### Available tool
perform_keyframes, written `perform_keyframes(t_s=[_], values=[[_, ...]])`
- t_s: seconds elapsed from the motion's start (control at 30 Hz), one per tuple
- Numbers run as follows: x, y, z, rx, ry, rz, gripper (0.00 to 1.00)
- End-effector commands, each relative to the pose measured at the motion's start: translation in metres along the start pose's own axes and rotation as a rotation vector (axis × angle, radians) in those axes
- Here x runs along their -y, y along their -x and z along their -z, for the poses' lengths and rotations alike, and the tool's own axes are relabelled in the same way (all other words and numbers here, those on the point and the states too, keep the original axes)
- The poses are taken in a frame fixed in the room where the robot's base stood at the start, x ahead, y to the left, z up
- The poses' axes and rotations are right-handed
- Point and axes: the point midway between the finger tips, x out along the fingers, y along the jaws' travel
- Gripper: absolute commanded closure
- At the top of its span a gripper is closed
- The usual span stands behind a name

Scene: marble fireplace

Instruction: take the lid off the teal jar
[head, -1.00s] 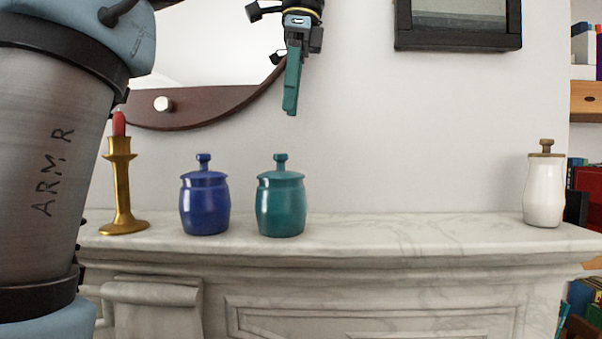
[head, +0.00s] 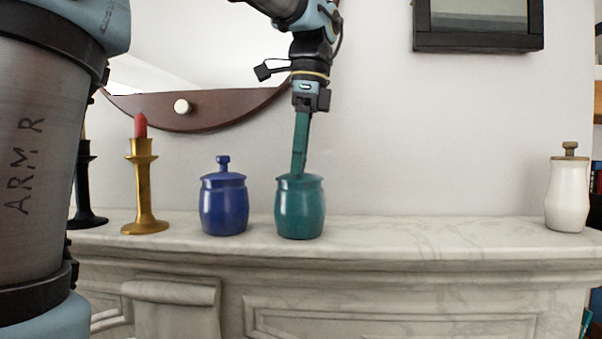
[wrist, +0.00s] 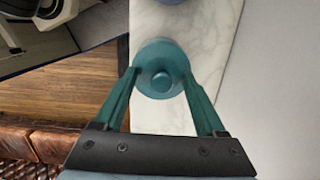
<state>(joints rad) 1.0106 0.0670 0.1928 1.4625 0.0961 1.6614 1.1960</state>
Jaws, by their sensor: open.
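The teal jar (head: 300,212) stands upright on the marble mantel with its lid (head: 313,182) on. My gripper (head: 299,174) points down over it, and its fingers hide the lid's knob in the head view. In the wrist view the round lid (wrist: 150,58) and its knob (wrist: 161,82) show from above. The knob lies between the two teal fingers of my gripper (wrist: 160,76), which are spread apart on either side of it. A gap shows between the knob and each finger.
A blue lidded jar (head: 223,207) stands close on the left. A gold candlestick (head: 145,190) with a red candle is farther left. A white jar (head: 567,197) stands far right. The mantel (head: 430,232) between the teal and white jars is clear.

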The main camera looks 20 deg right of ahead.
Motion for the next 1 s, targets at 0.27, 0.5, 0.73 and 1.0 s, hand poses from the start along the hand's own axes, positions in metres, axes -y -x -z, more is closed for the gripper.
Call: perform_keyframes(t_s=[0.27, 0.5, 0.73, 1.0], values=[[0.0000, 0.0004, -0.0001, 0.000, 0.000, 0.000, 0.42], [0.0000, 0.0005, -0.0002, 0.000, 0.001, 0.000, 0.69], [-0.0003, 0.0000, 0.0000, 0.000, 0.000, -0.002, 0.95], [-0.0005, -0.0006, 0.0001, 0.001, 0.000, -0.004, 1.00]])
